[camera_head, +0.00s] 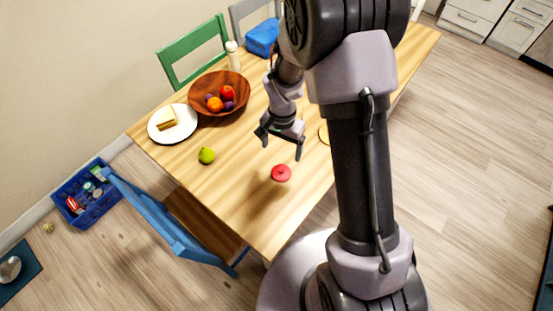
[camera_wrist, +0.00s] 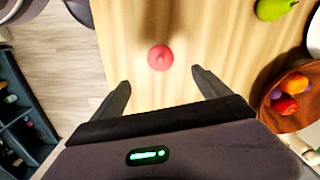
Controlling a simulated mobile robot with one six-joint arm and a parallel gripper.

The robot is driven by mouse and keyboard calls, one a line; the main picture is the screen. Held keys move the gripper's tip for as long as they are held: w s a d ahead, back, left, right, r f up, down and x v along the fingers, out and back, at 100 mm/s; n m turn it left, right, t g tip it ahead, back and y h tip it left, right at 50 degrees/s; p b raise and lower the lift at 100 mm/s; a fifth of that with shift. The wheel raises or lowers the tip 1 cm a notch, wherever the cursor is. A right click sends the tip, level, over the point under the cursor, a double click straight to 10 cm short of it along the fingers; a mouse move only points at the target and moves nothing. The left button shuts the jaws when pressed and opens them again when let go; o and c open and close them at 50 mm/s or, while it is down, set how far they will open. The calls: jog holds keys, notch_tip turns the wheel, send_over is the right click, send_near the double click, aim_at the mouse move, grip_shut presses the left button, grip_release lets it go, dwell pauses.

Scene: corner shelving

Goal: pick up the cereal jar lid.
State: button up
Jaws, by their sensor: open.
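A small round red lid (camera_head: 281,173) with a knob on top lies on the wooden table (camera_head: 232,190), near its front edge. I take it to be the cereal jar lid; no jar shows beside it. My gripper (camera_head: 281,147) is open and empty above the table, a little behind the lid in the head view. In the wrist view the lid (camera_wrist: 160,58) lies ahead of my open fingers (camera_wrist: 160,84), about centred between them and apart from both. Nothing hides the lid.
A green pear (camera_head: 207,155), a plate with a sandwich (camera_head: 172,122) and a wooden fruit bowl (camera_head: 219,93) stand left of my gripper. A blue chair (camera_head: 170,225) is at the table's left edge. The table around the lid is clear.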

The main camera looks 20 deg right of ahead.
jog(key=b, duration=0.2)
send_over(281, 170)
notch_tip(281, 170, down, 8)
jog(key=shift+d+r, duration=0.1)
notch_tip(281, 170, down, 6)
jog(key=b, duration=0.2)
jog(key=shift+b, duration=0.3)
jog(key=shift+c, duration=0.4)
jog(key=c, duration=1.3)
